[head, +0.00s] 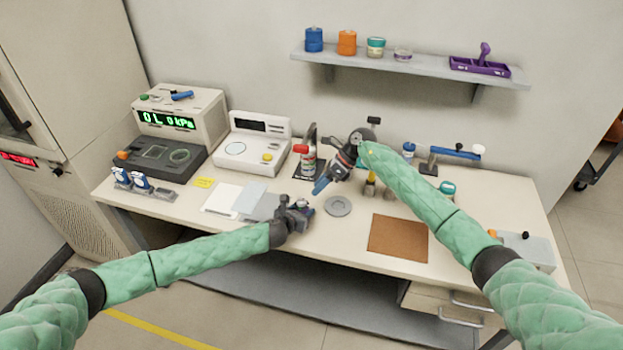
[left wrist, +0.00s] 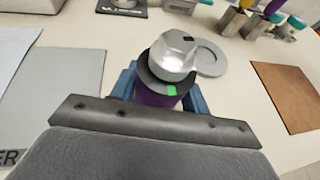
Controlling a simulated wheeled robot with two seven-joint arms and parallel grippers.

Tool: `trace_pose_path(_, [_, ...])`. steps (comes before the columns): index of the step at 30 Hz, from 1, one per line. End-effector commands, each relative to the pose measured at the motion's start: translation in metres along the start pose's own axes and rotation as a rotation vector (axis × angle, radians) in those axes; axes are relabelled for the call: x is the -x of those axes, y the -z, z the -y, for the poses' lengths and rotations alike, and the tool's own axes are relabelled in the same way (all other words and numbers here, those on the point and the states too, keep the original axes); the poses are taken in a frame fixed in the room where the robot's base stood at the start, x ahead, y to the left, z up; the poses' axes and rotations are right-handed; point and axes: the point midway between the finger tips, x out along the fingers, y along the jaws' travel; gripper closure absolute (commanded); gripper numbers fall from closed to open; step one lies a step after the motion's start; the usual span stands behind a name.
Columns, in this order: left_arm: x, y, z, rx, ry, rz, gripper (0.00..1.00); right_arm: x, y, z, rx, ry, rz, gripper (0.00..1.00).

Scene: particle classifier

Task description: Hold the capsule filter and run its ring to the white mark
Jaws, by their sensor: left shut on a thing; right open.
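My left gripper (head: 304,208) is shut on the capsule filter (left wrist: 172,57), just above the table's front part. In the left wrist view the filter has a silvery domed top, a dark ring (left wrist: 152,85) with a green mark, and a purple body between the blue fingers. A small black patch shows on the dome. I cannot make out a white mark. In the head view the filter is mostly hidden by the gripper. My right gripper (head: 322,184) is open, above the table to the upper right of the left one, apart from the filter.
A grey round disc (head: 338,206) lies right of the left gripper, and a brown mat (head: 398,238) further right. Grey and white sheets (head: 222,198) lie left. Instruments (head: 180,118) fill the back left; a shelf (head: 410,64) hangs above.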

Motion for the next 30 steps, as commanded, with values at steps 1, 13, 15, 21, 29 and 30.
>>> trace_pose_path(1, [0.000,0.001,0.000,0.000,0.001,-0.001,0.99,0.002,-0.003,-0.003,-0.015,0.023,-0.023,0.48])
trace_pose_path(13, [0.000,0.001,0.001,0.000,0.001,-0.001,0.99,0.007,-0.017,-0.021,-0.179,0.236,-0.154,0.48])
trace_pose_path(15, [0.000,0.001,0.001,0.000,0.001,-0.001,0.99,0.008,-0.020,-0.024,-0.206,0.277,-0.166,0.48])
trace_pose_path(21, [0.000,0.001,0.001,0.000,0.001,-0.001,0.99,0.011,-0.027,-0.035,-0.279,0.396,-0.185,0.48])
trace_pose_path(29, [0.000,0.001,0.001,0.000,0.001,-0.001,0.99,0.016,-0.036,-0.051,-0.363,0.549,-0.170,0.48])
trace_pose_path(30, [0.000,0.001,0.001,0.000,0.001,-0.001,0.99,0.017,-0.037,-0.054,-0.374,0.570,-0.165,0.48])
